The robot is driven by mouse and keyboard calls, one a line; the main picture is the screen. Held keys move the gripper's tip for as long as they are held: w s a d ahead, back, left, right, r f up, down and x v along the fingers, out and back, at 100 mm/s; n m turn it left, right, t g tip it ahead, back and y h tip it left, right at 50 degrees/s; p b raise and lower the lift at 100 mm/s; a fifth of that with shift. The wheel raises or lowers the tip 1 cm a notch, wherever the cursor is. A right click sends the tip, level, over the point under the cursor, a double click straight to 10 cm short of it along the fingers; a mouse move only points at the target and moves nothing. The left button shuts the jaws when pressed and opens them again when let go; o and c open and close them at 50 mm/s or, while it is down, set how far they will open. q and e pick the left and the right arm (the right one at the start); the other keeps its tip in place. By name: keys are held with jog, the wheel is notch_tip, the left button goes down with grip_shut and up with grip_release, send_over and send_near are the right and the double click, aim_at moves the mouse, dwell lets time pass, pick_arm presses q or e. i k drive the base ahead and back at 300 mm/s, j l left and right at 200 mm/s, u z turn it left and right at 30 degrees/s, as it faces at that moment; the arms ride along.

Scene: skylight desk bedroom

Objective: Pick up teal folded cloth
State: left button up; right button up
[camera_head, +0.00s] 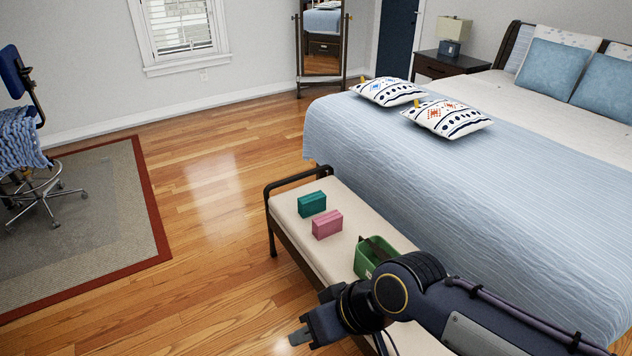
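The teal folded cloth (312,204) is a small block shape on the cream cushion of the bench (343,195), near the bench's far end. My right gripper (297,338) is at the bottom of the view, over the near left side of the bench and well apart from the cloth. Its fingers are small and dark, and I cannot tell whether they are apart. No object shows at its fingertips. My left gripper is not in view.
A pink folded cloth (327,224) lies just nearer than the teal one. A green container (368,262) stands beside my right arm, partly hidden by it. The bed (440,180) borders the bench on the right. Wood floor (205,215) is clear on the left.

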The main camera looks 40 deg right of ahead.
aim_at(311, 204)
jog(key=i+z, duration=0.25)
jog(key=i, duration=1.5)
jog(key=i+z, duration=0.3)
jog(key=i, duration=0.2)
jog(key=i+j+z, duration=0.2)
jog(key=i+z, duration=0.15)
jog(key=i, duration=0.15)
jog(key=i+z, duration=0.25)
jog(key=z, duration=0.15)
jog(key=i+z, duration=0.3)
jog(key=z, duration=0.15)
jog(key=i+z, duration=0.25)
jog(key=z, duration=0.15)
